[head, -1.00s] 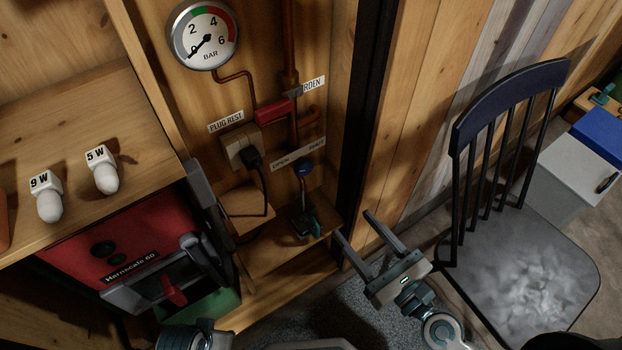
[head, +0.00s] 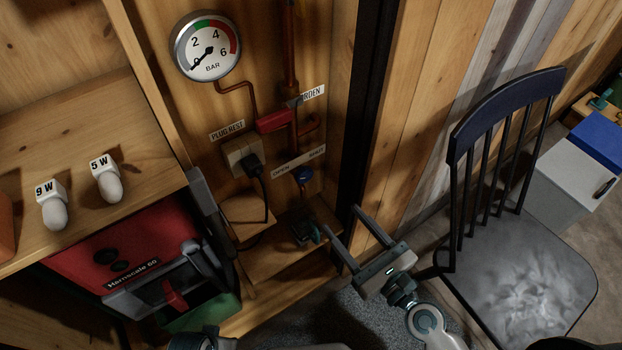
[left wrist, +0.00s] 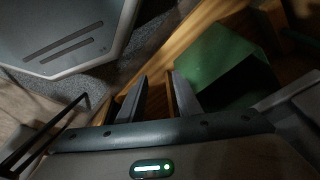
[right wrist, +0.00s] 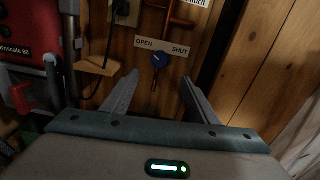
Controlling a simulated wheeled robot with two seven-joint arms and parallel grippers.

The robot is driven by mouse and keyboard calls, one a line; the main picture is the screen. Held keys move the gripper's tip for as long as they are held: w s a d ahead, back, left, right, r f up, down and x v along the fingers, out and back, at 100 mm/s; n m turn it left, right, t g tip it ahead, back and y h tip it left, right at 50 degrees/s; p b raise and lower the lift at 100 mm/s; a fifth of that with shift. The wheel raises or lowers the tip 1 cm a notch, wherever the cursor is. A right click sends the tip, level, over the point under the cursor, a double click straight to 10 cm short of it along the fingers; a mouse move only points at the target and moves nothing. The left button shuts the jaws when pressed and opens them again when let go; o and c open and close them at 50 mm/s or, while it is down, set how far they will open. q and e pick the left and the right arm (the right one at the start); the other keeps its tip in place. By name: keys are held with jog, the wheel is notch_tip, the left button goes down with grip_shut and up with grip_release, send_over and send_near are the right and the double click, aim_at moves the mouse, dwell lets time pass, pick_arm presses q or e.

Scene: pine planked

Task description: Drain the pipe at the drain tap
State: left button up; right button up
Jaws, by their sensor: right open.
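The copper pipe (head: 292,60) runs down the wall, with a red handle (head: 274,121) near the GARDEN label. The pressure gauge (head: 207,46) has its needle near 0. My right gripper (head: 340,218) is open and empty, right of and below the knob, apart from it. My left gripper (left wrist: 158,74) is open and empty, low by a green box.
A black plug (head: 252,162) with a cable sits left of the tap. A dark item (head: 304,230) lies on the ledge below. The red unit (head: 120,255) and shelf with two bulbs (head: 110,183) stand left. A dark post (head: 365,110) and a chair (head: 520,250) are right.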

aim_at(306, 177)
jog(key=p+x, duration=0.1)
jog(key=x, duration=1.1)
jog(key=shift+w+a+p, duration=0.15)
jog(key=shift+w+p, duration=0.05)
jog(key=shift+p, duration=0.2)
pick_arm(q)
notch_tip(306, 177, down, 6)
jog(key=shift+s+a, duration=0.2)
jog(key=shift+s, duration=0.15)
pick_arm(e)
jog(key=shift+w+a, duration=0.3)
jog(key=shift+w, duration=0.2)
jog(key=c, duration=1)
jog(key=shift+c, duration=0.2)
